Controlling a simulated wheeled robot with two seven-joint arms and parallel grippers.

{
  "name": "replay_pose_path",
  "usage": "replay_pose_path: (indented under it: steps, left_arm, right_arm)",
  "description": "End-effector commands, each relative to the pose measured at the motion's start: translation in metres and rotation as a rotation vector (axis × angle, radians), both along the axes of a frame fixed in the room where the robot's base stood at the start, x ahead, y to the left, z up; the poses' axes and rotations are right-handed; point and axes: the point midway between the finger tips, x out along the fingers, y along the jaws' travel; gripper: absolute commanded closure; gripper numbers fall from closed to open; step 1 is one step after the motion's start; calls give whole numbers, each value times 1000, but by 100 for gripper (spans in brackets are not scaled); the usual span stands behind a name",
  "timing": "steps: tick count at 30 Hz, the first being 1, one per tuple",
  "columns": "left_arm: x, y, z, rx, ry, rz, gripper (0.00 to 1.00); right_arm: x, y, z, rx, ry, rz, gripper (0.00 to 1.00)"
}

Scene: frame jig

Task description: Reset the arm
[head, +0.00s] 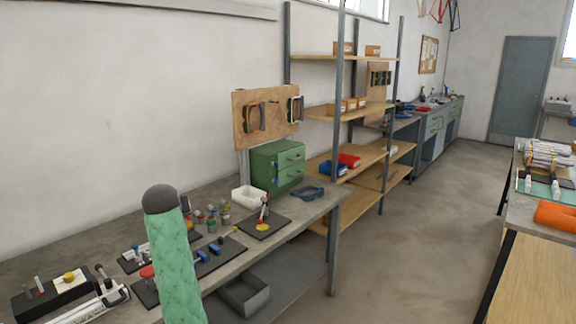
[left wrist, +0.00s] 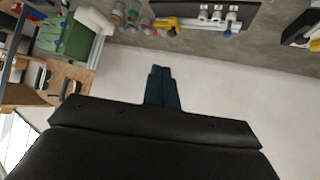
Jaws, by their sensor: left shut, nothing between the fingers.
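My left gripper (left wrist: 160,70) shows in the left wrist view as two dark blue fingers pressed together, with nothing between them. It points at the bare pale wall (left wrist: 230,100), apart from any object. That view looks upside down, with the bench (left wrist: 190,42) along its top. My left gripper's fingers do not show in the head view. My right gripper is in neither view.
The bench (head: 325,207) bears dark tool boards (head: 264,226), small jars, a white bin (head: 248,196) and a green cabinet (head: 277,166). Shelves (head: 350,110) stand beyond it. A second table (head: 512,200) is at right. Open floor (head: 420,250) lies between.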

Motion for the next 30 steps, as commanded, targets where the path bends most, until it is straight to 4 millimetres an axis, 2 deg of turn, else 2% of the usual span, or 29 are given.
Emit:
replay_pose_path:
  steps: [1, 8, 17, 24, 30]
  left_arm:
    - [-10, -10, -14, 9, 1, -33, 100]
    - [-52, -58, -71, 27, 20, -179, 100]
    - [-122, -112, -156, 30, 100, -336, 100]
    - [-191, -147, -228, 24, 199, -436, 100]
    - [-256, -167, -288, 23, 302, -496, 100]
  right_arm:
    - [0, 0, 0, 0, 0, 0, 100]
    - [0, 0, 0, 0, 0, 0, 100]
    - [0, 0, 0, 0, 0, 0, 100]
    - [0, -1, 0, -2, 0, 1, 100]
    - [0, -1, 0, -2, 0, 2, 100]
